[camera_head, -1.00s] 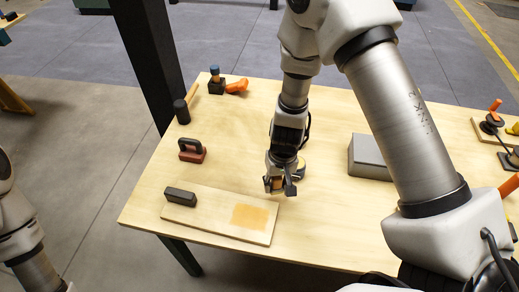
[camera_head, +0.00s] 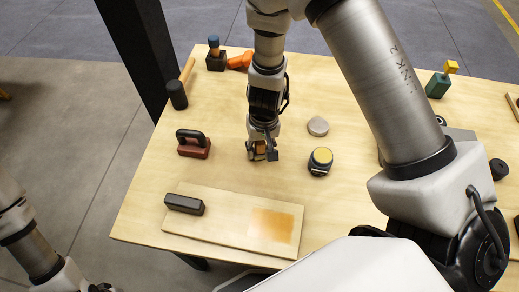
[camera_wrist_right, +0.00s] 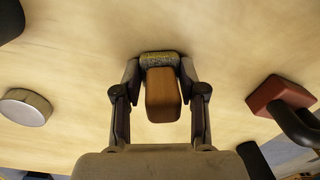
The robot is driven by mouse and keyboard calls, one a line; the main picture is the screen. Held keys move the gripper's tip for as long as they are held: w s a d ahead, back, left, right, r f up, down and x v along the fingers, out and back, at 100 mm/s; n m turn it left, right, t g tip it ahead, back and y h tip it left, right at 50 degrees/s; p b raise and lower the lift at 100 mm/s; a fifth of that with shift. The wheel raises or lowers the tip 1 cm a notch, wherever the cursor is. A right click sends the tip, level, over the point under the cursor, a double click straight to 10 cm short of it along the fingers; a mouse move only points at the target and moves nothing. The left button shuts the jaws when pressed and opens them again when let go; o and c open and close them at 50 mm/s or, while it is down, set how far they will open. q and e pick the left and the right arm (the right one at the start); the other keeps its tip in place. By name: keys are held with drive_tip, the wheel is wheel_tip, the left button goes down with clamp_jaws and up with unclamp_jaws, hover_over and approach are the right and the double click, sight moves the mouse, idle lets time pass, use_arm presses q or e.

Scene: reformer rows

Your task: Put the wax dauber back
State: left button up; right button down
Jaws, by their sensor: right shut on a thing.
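The wax dauber, a brown block with a speckled grey-yellow pad, is between the fingers of my right gripper (camera_head: 262,153). In the right wrist view its brown handle (camera_wrist_right: 162,95) shows between the two shut fingers, and its pad (camera_wrist_right: 160,59) lies at their tips. The gripper is over bare tabletop, left of an open round tin (camera_head: 320,161) with yellow content. I cannot tell whether the dauber touches the table. A round grey lid (camera_head: 318,126) lies behind the tin and also shows in the wrist view (camera_wrist_right: 27,107).
A pale board (camera_head: 225,231) with an orange patch (camera_head: 272,225) and a dark block (camera_head: 184,204) lies in front. A red block with a black handle (camera_head: 193,144) stands left, near a mallet (camera_head: 178,95). Table between is clear.

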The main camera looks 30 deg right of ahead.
drive_tip(key=shift+s+r, duration=0.15)
drive_tip(key=shift+s, duration=0.05)
drive_tip(key=shift+f, duration=0.2)
drive_tip(key=c, duration=0.7)
unclamp_jaws()
drive_tip(key=shift+w, duration=0.1)
drive_tip(key=shift+o, duration=0.2)
drive_tip(key=shift+r, duration=0.35)
drive_tip(key=r+p, duration=0.2)
drive_tip(key=r, duration=0.1)
drive_tip(key=r+p, duration=0.2)
drive_tip(key=r, duration=0.2)
drive_tip(key=r+p, duration=0.2)
drive_tip(key=r, duration=0.2)
drive_tip(key=shift+d, duration=0.3)
drive_tip(key=shift+r, duration=0.35)
